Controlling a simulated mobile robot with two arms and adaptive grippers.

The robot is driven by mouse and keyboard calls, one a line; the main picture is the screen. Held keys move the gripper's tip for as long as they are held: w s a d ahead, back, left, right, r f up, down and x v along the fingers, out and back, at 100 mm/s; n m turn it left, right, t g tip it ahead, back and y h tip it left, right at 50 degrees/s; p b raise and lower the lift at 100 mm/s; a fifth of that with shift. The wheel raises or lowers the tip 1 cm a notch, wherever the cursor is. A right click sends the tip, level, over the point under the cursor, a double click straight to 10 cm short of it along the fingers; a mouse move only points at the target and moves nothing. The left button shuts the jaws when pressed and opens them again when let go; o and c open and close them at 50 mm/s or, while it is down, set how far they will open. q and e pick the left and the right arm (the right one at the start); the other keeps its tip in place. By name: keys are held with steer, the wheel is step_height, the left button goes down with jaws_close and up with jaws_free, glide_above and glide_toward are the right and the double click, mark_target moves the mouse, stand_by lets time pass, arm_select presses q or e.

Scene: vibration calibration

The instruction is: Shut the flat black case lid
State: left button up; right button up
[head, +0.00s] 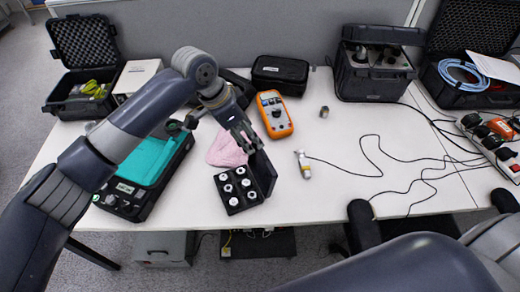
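The flat black case (232,208) lies open on the white table near its front edge, with several small round white-and-silver pieces in its base. Its lid (264,173) stands raised on the right side of the base. My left gripper (251,142) points down at the upper end of the lid, very near or touching it. Its fingers are small and dark against the lid, so I cannot tell whether they are open or shut. My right gripper is out of view; only part of my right arm shows at the bottom right.
A pink cloth (226,150) lies behind the case, and a teal-and-black case (148,165) stands to its left. An orange meter (273,113) sits behind. A silver sensor (303,164) with a black cable (380,168) lies to the right. The table in front of the sensor is clear.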

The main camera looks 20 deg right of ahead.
mark_target(263, 155)
arm_select(q)
steer(key=p+x, duration=0.1)
steer(key=x, duration=0.9)
steer(key=shift+a, duration=0.1)
jaws_close()
